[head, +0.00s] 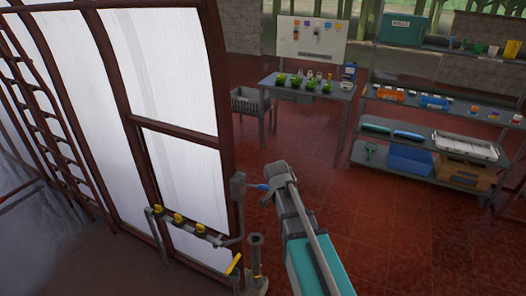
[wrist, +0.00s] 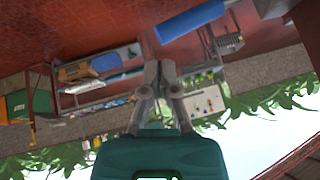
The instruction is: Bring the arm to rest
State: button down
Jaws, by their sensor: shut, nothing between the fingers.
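My gripper (head: 278,172) reaches up from the bottom of the head view, with my teal arm link behind it. In the wrist view its two grey fingers (wrist: 160,68) are together at the tips, with nothing between them. A blue lever handle (head: 258,187) on a grey box lies just left of the gripper in the head view. It also shows as a blue bar in the wrist view (wrist: 190,20), apart from the fingertips in the picture. The exact gap between them cannot be told.
A pipe with several yellow-topped valves (head: 178,218) stands at the lower left, beside a translucent framed wall (head: 175,90). A table (head: 310,91) with green items and a loaded shelf unit (head: 435,140) stand further back. Red floor (head: 400,235) is clear at right.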

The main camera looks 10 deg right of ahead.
jog(key=s+f+n+g+y+b, duration=0.1)
jog(key=s+f+n+g+b, duration=0.2)
jog(key=s+f+b, duration=0.3)
jog(key=s+d+f+n+g+b, duration=0.1)
jog(key=s+f+n+g+b, duration=0.3)
jog(key=s+f, duration=0.5)
jog(key=s+b, duration=0.1)
jog(key=s, duration=0.6)
jog(key=shift+f+n+y+b, duration=0.15)
jog(key=shift+n+y+b, duration=0.15)
jog(key=shift+y+b, duration=0.1)
